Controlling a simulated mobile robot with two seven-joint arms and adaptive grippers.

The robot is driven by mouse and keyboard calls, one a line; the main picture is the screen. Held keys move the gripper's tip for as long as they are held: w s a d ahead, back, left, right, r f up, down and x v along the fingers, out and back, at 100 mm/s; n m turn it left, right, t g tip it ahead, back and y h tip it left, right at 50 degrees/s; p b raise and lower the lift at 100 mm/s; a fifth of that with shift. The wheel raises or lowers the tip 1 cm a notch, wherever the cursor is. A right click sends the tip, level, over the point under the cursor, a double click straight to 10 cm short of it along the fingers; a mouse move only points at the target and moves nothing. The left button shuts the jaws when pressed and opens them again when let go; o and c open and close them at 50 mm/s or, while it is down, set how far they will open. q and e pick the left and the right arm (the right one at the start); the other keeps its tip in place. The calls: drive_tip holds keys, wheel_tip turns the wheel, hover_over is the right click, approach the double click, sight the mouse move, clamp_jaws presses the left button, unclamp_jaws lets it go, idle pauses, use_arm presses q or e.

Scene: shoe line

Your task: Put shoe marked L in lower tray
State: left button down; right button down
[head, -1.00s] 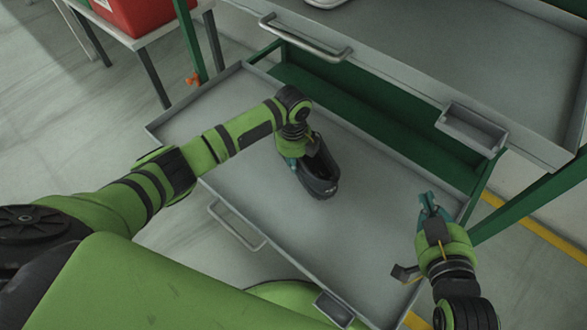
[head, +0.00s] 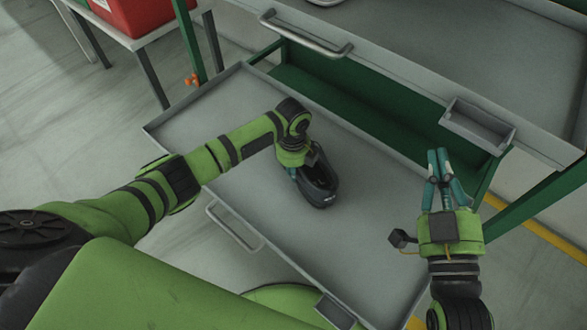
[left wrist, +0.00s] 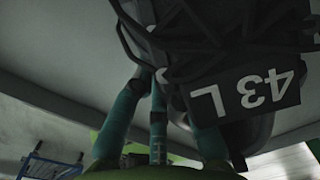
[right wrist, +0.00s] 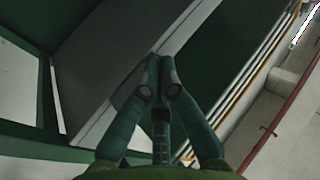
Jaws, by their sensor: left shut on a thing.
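A dark shoe (head: 319,184) is over the lower tray (head: 200,122), near its middle; I cannot tell whether it touches the tray floor. In the left wrist view the shoe (left wrist: 208,50) carries a white-on-black label (left wrist: 245,95) reading "43 L". My left gripper (head: 296,172) is shut on the shoe, its fingertips partly hidden by the wrist and the shoe. My right gripper (head: 438,158) is empty, its fingers together, above the right end of the lower tray. In the right wrist view its fingertips (right wrist: 160,72) meet.
An upper tray (head: 440,50) with a metal handle (head: 305,40) and a small grey bin (head: 477,125) overhangs the back. The lower tray has a front handle (head: 235,228). A red crate (head: 135,12) stands on a table at top left. The lower tray's left part is clear.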

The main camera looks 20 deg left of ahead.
use_arm(q)
drive_tip(key=c, duration=1.2)
unclamp_jaws()
drive_tip(key=shift+c, duration=0.2)
